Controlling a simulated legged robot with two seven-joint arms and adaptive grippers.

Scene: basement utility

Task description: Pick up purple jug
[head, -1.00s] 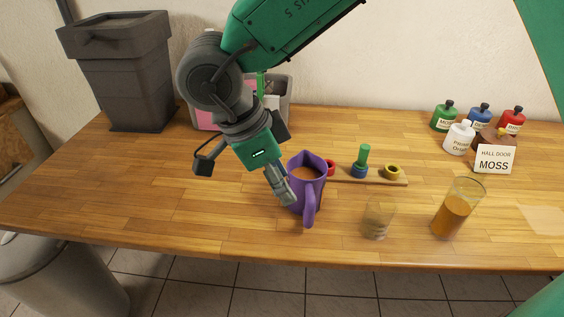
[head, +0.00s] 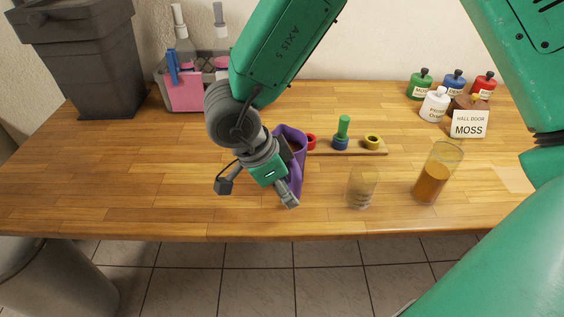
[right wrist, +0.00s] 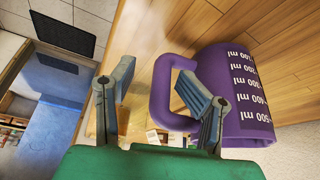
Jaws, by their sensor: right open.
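The purple jug (head: 299,165) stands upright on the wooden table, partly hidden behind my right gripper (head: 290,200) in the head view. Brown contents show inside its rim. In the right wrist view the jug (right wrist: 215,65) has white millilitre markings and a looped handle (right wrist: 162,90). My right gripper (right wrist: 155,78) is open there, with its two fingers on either side of the handle's outer bar. One finger overlaps the loop's opening; I cannot tell whether they touch. My left gripper is not in view.
A peg board (head: 355,152) with coloured rings lies behind the jug. A clear glass (head: 361,188) and a glass of orange-brown liquid (head: 432,182) stand to the right.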

